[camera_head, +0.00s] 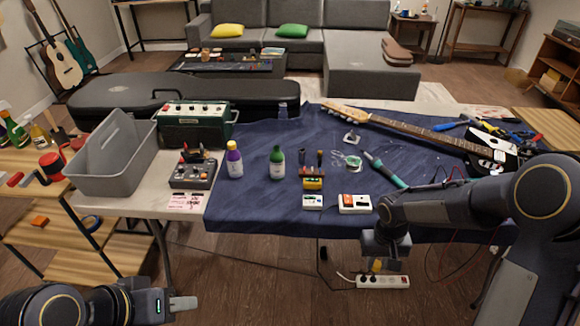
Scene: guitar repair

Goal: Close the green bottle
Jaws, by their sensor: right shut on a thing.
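The green bottle (277,163) stands upright on the blue cloth, left of the middle of the table. Its top is small in view, and I cannot tell whether a cap is on it. My right gripper (386,262) points down in front of the table's front edge, to the right of and nearer than the bottle.
A grey bin (112,155) and an amplifier (194,124) stand at left. A power strip (400,282) lies below.

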